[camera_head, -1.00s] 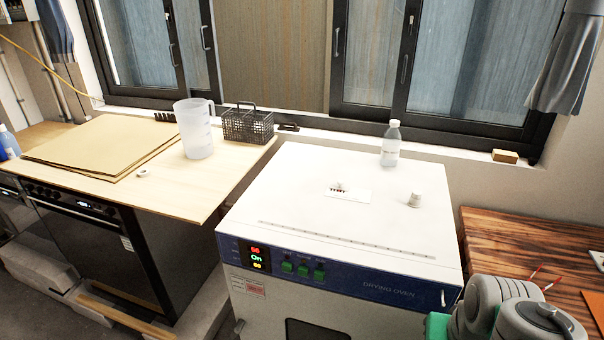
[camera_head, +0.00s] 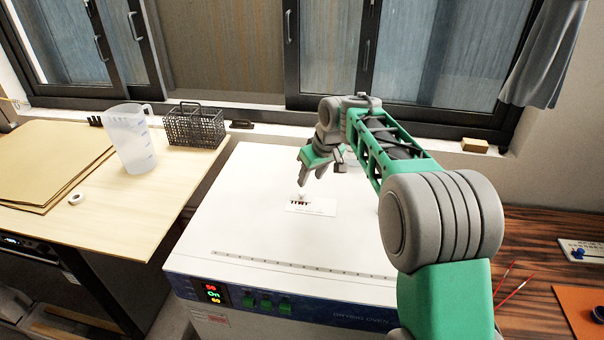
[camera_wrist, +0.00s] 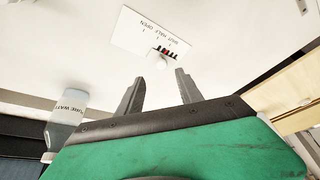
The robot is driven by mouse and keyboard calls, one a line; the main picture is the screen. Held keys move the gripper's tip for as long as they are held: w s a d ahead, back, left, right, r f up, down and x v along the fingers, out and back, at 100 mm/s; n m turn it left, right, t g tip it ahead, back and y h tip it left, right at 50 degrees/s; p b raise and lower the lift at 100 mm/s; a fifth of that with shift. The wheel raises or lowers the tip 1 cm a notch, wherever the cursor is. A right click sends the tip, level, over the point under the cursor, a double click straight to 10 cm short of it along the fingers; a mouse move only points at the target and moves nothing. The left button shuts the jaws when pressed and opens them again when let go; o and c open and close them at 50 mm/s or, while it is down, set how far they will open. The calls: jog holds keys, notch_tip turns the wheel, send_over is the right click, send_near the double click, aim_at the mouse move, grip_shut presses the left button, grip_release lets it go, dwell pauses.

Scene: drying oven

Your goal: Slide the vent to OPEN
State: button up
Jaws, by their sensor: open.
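The vent is a small white plate (camera_head: 322,209) on top of the drying oven, with dark slots and a white knob (camera_head: 302,194). In the wrist view the plate (camera_wrist: 132,36) carries the words HALF and OPEN and a third, less clear word. The knob (camera_wrist: 159,60) sits beside the slots; I cannot tell exactly which mark it stands at. My gripper (camera_head: 322,175) is above the oven top, just behind the knob in the head view. In the wrist view my gripper (camera_wrist: 159,77) is open and empty, its fingertips on either side of the knob's line but apart from it.
The oven top (camera_head: 250,220) is mostly clear. A labelled water bottle (camera_wrist: 66,122) stands near the gripper in the wrist view. A clear jug (camera_head: 130,140) and a black wire basket (camera_head: 193,127) stand on the left bench. A wooden table (camera_head: 530,235) is at the right.

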aim_at(302, 192)
jog(key=x, duration=0.2)
jog(key=p+x, duration=0.1)
jog(key=x, duration=0.4)
jog(key=shift+w+a+f, duration=0.15)
jog(key=shift+a+f, duration=0.1)
jog(key=shift+a, duration=0.1)
grip_shut()
dwell(1.0)
